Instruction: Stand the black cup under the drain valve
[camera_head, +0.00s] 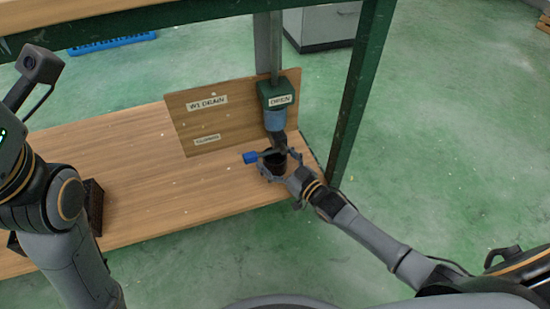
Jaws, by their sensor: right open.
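The drain valve (278,140) hangs below a green and blue filter unit (276,98), with a blue handle (250,157) pointing left. The black cup (273,163) stands on the wooden shelf under the valve. My right gripper (278,164) is at the cup with its open fingers around it. The fingers and valve hide part of the cup, and I cannot tell whether the fingers touch it. My left arm comes in at the left edge; its gripper is not visible.
A wooden panel (225,121) with labels stands behind the valve. A dark brown box (93,205) sits on the wooden shelf (150,190) at left, partly behind my left arm. A green post (352,100) rises right of the valve. The shelf's middle is clear.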

